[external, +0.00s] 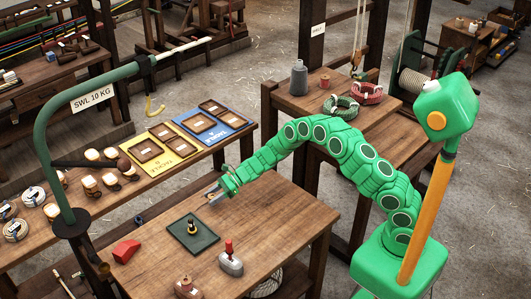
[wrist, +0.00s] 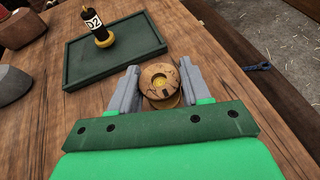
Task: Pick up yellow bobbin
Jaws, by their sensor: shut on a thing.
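The yellow bobbin (wrist: 160,80) shows in the wrist view as a round wooden flange with a yellow centre. It sits between the two grey fingers of my gripper (wrist: 159,90), which are shut on it from both sides. A second, lower flange shows partly beneath the first. In the external view my gripper (external: 213,195) is low over the far edge of the front wooden table (external: 275,215), behind the dark green tray.
The dark green tray (external: 207,246) holds a black labelled piece on a yellow base (wrist: 103,38). A red wedge (external: 127,250), a red-handled grey weight (external: 231,263) and a brownish block (external: 187,288) stand nearer the front. The table's right part is clear.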

